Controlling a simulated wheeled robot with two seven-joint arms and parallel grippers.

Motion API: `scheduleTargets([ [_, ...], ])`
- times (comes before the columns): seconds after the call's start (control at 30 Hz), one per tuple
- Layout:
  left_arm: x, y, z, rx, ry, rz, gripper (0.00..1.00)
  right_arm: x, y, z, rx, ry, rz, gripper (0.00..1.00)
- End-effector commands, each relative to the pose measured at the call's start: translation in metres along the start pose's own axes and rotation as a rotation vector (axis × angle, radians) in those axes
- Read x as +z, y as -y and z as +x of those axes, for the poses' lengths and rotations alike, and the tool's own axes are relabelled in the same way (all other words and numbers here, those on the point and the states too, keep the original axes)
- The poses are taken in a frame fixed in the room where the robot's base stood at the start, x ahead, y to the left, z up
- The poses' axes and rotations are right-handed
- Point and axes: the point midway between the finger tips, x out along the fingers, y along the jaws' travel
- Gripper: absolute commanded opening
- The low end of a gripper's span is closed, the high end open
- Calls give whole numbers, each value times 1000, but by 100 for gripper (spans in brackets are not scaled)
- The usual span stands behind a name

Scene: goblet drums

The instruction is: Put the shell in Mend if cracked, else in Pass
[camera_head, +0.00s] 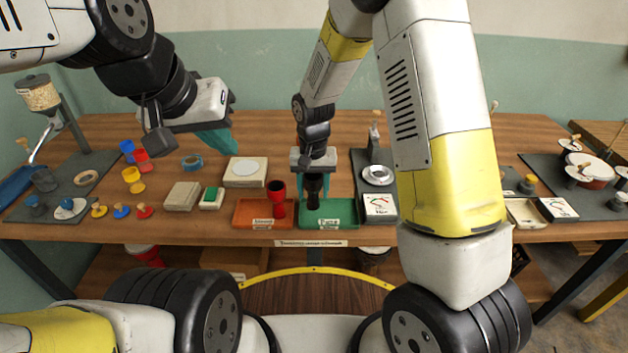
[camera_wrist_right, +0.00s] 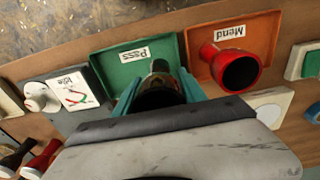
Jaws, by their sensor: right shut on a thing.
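My right gripper (camera_head: 314,192) is shut on a dark shell (camera_head: 314,186), held upright over the green Pass tray (camera_head: 343,207). In the right wrist view the dark shell (camera_wrist_right: 160,91) sits between the teal fingers (camera_wrist_right: 160,94), with the Pass tray (camera_wrist_right: 108,68) around and below it. I cannot tell whether its base touches the tray, and no crack can be made out. A red shell (camera_head: 278,200) stands in the orange Mend tray (camera_head: 248,211); it also shows in the wrist view (camera_wrist_right: 231,66). My left gripper (camera_head: 216,140) hangs above the table at left; its finger gap is unclear.
A meter (camera_head: 379,206), reading "Idle" in the wrist view (camera_wrist_right: 72,91), stands right of the Pass tray, below a silver ring stand (camera_head: 377,175). Left of Mend are a cream box with a white disc (camera_head: 245,170) and a green-topped block (camera_head: 211,197).

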Motion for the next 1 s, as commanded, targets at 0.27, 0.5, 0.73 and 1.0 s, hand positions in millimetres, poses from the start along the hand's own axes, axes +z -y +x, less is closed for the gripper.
scheduleTargets([
  [0.27, 0, 0, 0, 0, 0, 0, 0, -1, -2, 36, 1, 1, 0, 1],
  [0.5, 0, 0, 0, 0, 0, 0, 0, -1, -2, 36, 0, 0, 1, 1],
  [0.73, 0, 0, 0, 0, 0, 0, 0, 0, -2, 38, 0, 0, 1, 70],
  [1.0, 0, 0, 0, 0, 0, 0, 0, 0, -2, 38, 0, 0, 1, 70],
])
